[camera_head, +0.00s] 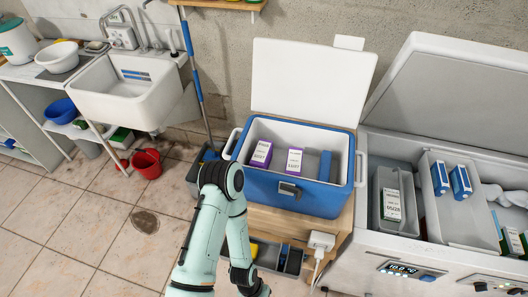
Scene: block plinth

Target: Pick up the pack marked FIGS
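No pack can be surely read as FIGS; the label words are too small. Two purple packs with white labels stand inside the open blue cooler, a left one (262,153) and a right one (294,160). A green-edged pack with a white label (392,204) stands in a grey bin in the open chest freezer. Two blue packs, (440,178) and (461,182), stand in the freezer's pale tray. One pale green arm of mine rises from the bottom and bends in front of the cooler's left side. Neither gripper shows.
The blue cooler (320,196) sits on a wooden stand, its white lid (310,80) raised behind. The chest freezer (352,240) stands to its right, lid up. A white sink (130,99), red bucket (147,164) and blue-handled pole (193,65) are left. Tiled floor at left is mostly clear.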

